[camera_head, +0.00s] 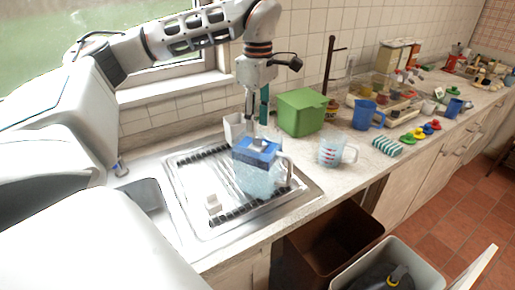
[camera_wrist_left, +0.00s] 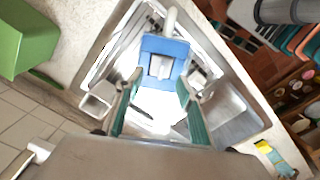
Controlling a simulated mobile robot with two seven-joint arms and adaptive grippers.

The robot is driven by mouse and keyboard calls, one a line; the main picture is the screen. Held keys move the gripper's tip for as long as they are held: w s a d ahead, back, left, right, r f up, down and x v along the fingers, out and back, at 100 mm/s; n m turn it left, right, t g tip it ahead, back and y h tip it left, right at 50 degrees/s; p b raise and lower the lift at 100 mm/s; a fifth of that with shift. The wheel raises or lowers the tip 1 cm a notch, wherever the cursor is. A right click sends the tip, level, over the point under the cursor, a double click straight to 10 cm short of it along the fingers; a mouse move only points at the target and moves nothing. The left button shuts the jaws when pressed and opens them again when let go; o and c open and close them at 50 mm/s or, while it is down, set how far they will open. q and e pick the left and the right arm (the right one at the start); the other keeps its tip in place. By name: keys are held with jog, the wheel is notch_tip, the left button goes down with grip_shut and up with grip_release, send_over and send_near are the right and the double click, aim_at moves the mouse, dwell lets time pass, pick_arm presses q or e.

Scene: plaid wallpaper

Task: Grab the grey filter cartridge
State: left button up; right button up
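A clear pitcher (camera_head: 260,178) with a blue top (camera_head: 250,153) stands upright on the metal drainboard. The grey filter cartridge (camera_head: 259,144) shows as a small pale piece in the blue top. In the left wrist view the cartridge (camera_wrist_left: 160,67) sits in the square opening of the blue top (camera_wrist_left: 162,47). My left gripper (camera_head: 257,122) points down just above the pitcher. Its two teal-padded fingers are apart and empty in the left wrist view (camera_wrist_left: 159,82), with the cartridge ahead between them. The cartridge's lower part is hidden in the pitcher. My right gripper is not in view.
A white container (camera_head: 234,129) stands close behind the pitcher. A green box (camera_head: 301,112) and a measuring cup (camera_head: 336,150) are to the right. A blue jug (camera_head: 368,115) and a striped sponge (camera_head: 387,146) stand farther along the counter. A small white object (camera_head: 212,204) lies on the drainboard (camera_head: 190,185).

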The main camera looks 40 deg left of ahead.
aim_at(257, 137)
pick_arm(q)
notch_tip(257, 137, down, 5)
jog(key=shift+s+f, duration=0.1)
dwell(0.3)
jog(key=c, duration=0.9)
jog(key=shift+o, duration=0.2)
